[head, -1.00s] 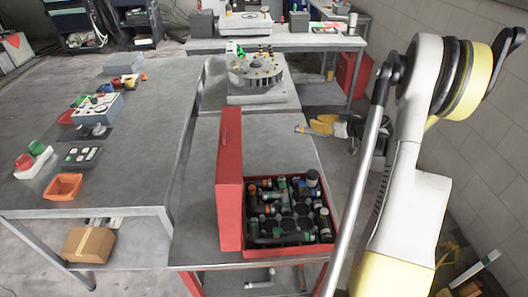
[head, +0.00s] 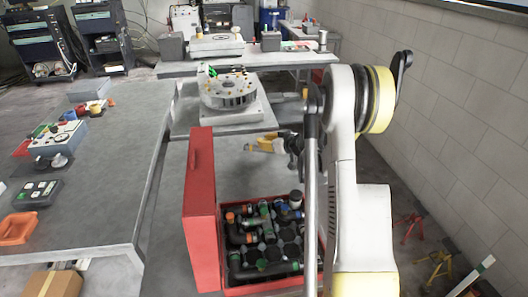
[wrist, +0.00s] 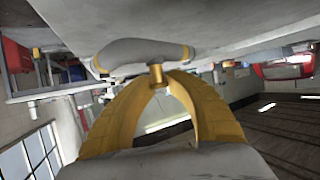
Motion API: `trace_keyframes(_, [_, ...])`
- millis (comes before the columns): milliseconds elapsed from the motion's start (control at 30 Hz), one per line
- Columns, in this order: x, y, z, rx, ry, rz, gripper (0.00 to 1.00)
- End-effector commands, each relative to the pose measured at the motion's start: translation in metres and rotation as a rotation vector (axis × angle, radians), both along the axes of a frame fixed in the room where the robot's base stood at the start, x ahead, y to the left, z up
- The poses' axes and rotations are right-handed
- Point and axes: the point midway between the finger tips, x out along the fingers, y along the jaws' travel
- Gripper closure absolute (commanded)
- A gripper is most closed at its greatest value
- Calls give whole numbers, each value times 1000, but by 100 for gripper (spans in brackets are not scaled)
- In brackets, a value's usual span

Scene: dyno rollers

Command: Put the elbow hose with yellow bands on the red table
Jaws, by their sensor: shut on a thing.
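In the wrist view, a grey elbow hose (wrist: 146,50) with yellow bands at its ends lies across the tips of my gripper (wrist: 160,76). The two yellow fingers converge and are shut on it. A pale surface is behind the hose in that view. In the head view, my gripper (head: 262,146) points left, beyond the red case and over the grey-topped table (head: 225,165). The hose is too small there to make out clearly. No plainly red tabletop shows now.
An open red case (head: 201,205) holding several dark hoses and fittings stands on the near part of the grey-topped table. A round rotor fixture (head: 228,92) stands behind it. A long grey table (head: 105,170) is at left. A wall (head: 455,120) is at right.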

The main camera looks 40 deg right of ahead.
Motion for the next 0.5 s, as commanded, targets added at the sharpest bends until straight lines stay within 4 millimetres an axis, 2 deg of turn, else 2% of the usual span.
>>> trace_keyframes(233, [0,0,-38,0,0,0,100])
trace_keyframes(500, [-1,0,-38,0,0,0,100])
